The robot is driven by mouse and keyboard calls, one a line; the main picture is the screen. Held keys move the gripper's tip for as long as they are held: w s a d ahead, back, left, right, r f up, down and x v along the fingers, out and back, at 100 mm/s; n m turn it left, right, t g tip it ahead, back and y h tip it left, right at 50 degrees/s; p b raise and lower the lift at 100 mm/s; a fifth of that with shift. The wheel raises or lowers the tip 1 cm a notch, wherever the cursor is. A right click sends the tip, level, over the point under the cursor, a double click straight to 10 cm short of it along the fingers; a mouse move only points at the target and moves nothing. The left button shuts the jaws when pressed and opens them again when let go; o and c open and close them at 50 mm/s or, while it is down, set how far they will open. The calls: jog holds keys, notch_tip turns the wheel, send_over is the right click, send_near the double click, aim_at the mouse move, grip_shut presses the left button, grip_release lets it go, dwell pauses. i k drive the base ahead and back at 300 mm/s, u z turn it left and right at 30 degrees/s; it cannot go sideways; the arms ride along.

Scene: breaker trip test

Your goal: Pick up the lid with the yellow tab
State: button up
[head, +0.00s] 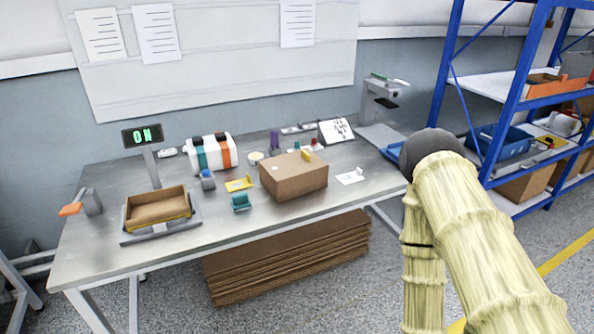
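A brown cardboard box (290,181) stands on the metal workbench (95,247), right of its middle. A small upright yellow tab (306,154) shows on the box's top, which looks like a closed lid; I cannot tell whether that top is a separate piece. A flat yellow piece (239,184) lies on the bench left of the box. My gripper is out of view; only my arm, in a pale yellow cover with a dark joint, shows at the right, in front of the bench's right end.
A teal holder (240,202), a striped roll (209,152) and a white card (350,176) are near the box. Blue shelving (516,105) stands at the right. The bench's front strip is clear.

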aim_at(291, 176)
jog(key=z, duration=1.7)
jog(key=i, duration=1.8)
jog(key=u, duration=3.2)
jog(key=i, duration=0.25)
jog(key=z, duration=0.15)
